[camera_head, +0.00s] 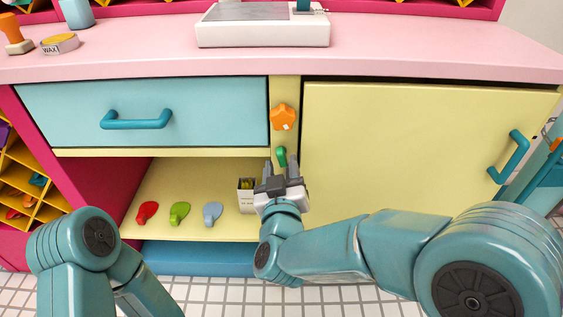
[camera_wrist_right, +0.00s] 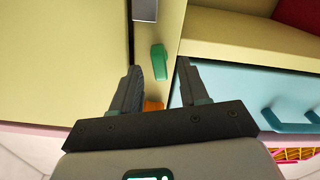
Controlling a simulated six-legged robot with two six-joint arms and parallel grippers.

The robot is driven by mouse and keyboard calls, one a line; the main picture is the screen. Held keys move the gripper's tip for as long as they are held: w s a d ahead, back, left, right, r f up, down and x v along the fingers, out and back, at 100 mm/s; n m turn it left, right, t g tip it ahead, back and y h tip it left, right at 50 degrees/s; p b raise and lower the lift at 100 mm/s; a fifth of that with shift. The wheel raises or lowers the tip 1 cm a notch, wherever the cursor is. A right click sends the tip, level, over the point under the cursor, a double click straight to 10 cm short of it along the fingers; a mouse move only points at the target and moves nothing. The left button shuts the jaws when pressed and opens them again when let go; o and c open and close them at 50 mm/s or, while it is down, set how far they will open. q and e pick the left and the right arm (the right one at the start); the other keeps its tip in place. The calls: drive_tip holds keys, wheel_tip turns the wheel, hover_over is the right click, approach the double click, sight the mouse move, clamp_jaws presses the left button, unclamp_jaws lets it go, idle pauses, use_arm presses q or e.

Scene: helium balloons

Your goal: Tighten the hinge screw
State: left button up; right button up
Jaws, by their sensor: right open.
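My right gripper (camera_head: 281,167) is open in front of the cabinet's narrow middle post, fingers pointing at it. A small green piece (camera_head: 282,156) is on the post just beyond the fingertips. In the right wrist view the green piece (camera_wrist_right: 158,62) shows between the tips of my open right gripper (camera_wrist_right: 160,67), and I cannot tell if they touch it. An orange star-shaped knob (camera_head: 283,117) is above it on the post. A grey metal plate (camera_wrist_right: 145,9), perhaps a hinge, sits at the edge of the yellow door (camera_head: 420,160). No screw is clearly visible. My left gripper is out of view.
A blue drawer (camera_head: 150,112) is shut above an open shelf. The shelf holds a red piece (camera_head: 147,212), a green one (camera_head: 180,214), a light blue one (camera_head: 212,214) and a small box (camera_head: 246,195) beside my right gripper. A pink counter (camera_head: 130,58) juts out above.

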drive_tip(key=shift+s, duration=0.1)
drive_tip(key=s, duration=0.7)
drive_tip(key=shift+b, duration=0.35)
